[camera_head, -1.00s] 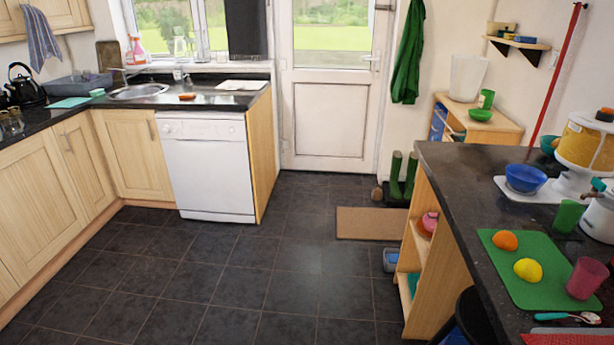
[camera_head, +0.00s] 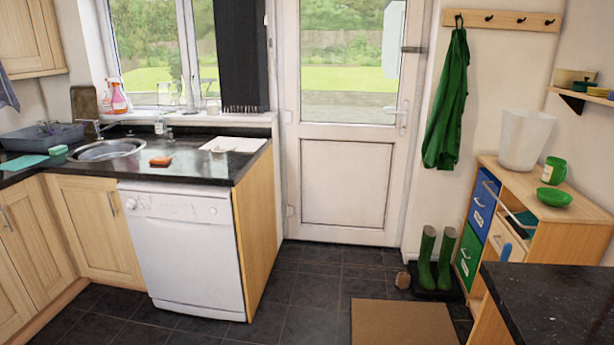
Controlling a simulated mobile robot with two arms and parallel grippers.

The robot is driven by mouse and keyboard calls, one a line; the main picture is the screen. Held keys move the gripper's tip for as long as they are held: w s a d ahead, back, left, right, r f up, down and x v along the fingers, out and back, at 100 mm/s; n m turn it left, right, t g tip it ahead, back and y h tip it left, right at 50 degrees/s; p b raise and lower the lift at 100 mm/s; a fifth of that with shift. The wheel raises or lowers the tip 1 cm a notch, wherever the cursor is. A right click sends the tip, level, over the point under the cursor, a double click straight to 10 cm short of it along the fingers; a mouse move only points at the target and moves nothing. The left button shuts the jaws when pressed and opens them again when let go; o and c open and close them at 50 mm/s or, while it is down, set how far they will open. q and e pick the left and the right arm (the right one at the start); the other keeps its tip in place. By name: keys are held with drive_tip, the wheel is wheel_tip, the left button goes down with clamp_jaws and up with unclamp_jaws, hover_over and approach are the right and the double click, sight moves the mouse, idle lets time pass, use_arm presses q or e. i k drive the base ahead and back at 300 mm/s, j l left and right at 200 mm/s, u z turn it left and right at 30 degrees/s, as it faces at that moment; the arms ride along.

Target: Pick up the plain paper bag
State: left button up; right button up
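I see nothing that is clearly a plain paper bag. A plain white, open-topped, tapered holder (camera_head: 525,138) stands upright on the wooden cabinet at the right; I cannot tell whether it is paper or plastic. Neither of my grippers is in view.
The wooden cabinet (camera_head: 552,206) also bears a green mug (camera_head: 554,171) and a green bowl (camera_head: 554,197). A dark counter corner (camera_head: 560,300) juts in at lower right. Green boots (camera_head: 435,258) stand by the door (camera_head: 345,185). A brown mat (camera_head: 403,322) lies on the tiled floor (camera_head: 305,310).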

sight(221, 145)
drive_tip(key=i, duration=2.35)
